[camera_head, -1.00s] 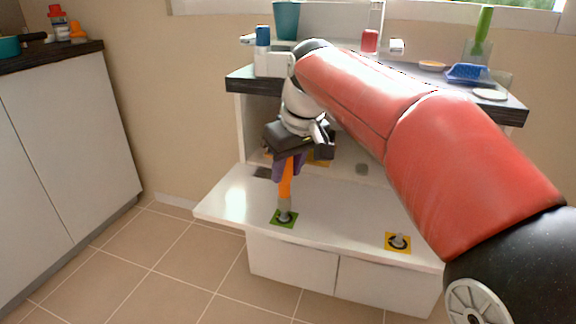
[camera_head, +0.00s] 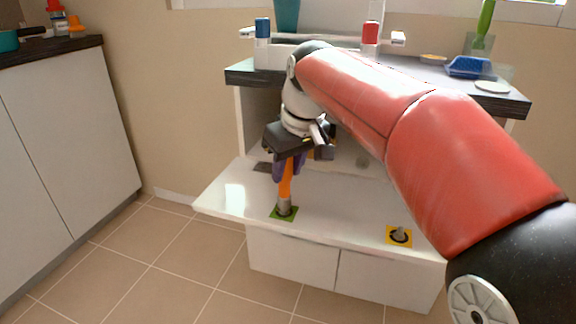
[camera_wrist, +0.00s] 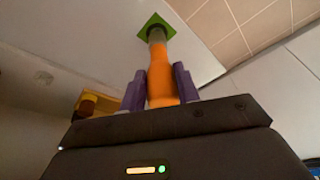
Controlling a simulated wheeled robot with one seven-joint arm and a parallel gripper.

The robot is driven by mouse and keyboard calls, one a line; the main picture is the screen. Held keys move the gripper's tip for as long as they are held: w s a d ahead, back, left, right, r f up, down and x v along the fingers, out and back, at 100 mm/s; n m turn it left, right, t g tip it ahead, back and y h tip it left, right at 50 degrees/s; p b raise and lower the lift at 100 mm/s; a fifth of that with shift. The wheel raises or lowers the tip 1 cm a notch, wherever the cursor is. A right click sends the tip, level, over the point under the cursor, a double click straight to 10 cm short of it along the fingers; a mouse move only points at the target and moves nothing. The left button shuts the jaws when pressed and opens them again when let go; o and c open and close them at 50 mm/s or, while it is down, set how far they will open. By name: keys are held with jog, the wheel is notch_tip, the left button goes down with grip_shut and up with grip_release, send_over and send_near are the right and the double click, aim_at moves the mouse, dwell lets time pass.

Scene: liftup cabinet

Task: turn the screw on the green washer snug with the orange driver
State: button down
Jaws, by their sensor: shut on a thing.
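My gripper (camera_head: 287,168) is shut on the orange driver (camera_head: 286,187), with its purple fingers on either side of the handle. The driver points down, nearly upright, and its grey lower end stands over the green washer (camera_head: 276,214) on the lowered white door panel. In the wrist view the purple fingers (camera_wrist: 159,88) hold the orange driver (camera_wrist: 161,75), and its grey end meets the middle of the green square (camera_wrist: 146,22). The screw itself is hidden under the driver's end.
A second screw (camera_head: 399,233) stands on a yellow square (camera_head: 408,241) at the panel's right. Bare panel (camera_head: 335,215) lies between the two squares.

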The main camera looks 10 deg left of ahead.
jog(key=shift+f, duration=0.35)
jog(key=c, duration=0.9)
grip_release()
jog(key=shift+c, duration=0.2)
